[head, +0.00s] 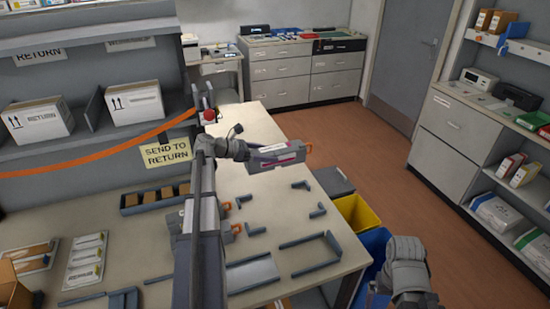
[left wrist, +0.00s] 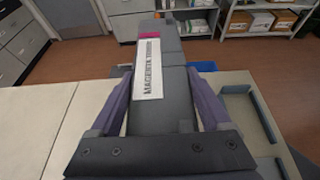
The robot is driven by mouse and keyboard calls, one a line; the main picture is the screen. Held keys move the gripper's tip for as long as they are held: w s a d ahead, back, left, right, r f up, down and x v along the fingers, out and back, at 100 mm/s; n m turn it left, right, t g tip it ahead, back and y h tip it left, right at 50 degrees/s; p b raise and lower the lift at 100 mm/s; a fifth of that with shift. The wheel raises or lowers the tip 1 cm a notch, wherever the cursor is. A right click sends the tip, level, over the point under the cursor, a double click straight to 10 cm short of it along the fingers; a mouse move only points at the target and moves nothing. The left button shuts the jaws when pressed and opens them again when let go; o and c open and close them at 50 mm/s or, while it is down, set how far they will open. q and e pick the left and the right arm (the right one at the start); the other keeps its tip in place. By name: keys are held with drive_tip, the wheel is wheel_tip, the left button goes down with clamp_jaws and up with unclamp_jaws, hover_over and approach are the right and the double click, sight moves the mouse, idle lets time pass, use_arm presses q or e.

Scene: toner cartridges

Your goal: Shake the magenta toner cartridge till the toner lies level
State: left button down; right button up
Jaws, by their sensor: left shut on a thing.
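The magenta toner cartridge (head: 285,156) is a long dark grey box with a magenta band and an orange end piece. My left gripper (head: 256,153) is shut on it and holds it in the air over the table's right part. In the left wrist view the cartridge (left wrist: 174,54) lies between the two purple-grey fingers, with its white "MAGENTA TONER" label and magenta patch showing. The toner inside cannot be seen. My right gripper (head: 412,299) is at the bottom right, cut by the picture's edge; its fingers do not show clearly.
The pale table (head: 330,262) carries grey corner brackets and a grey tray frame (head: 252,273). Another grey piece with an orange handle (head: 236,228) lies partly behind my left arm. A yellow bin (head: 357,213) and a blue bin (head: 374,245) stand off the table's right edge.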

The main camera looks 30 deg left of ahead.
sight(277, 149)
use_arm(q)
drive_tip(key=w+d, duration=0.1)
drive_tip(key=w, duration=0.1)
drive_tip(key=w+d, duration=0.2)
drive_tip(key=shift+w+d, duration=0.15)
drive_tip(key=shift+d, duration=0.1)
drive_tip(key=shift+s+a, duration=1)
drive_tip(key=shift+s, duration=0.25)
drive_tip(key=shift+s+a, duration=0.95)
drive_tip(key=shift+s, duration=0.25)
drive_tip(key=shift+w, duration=0.1)
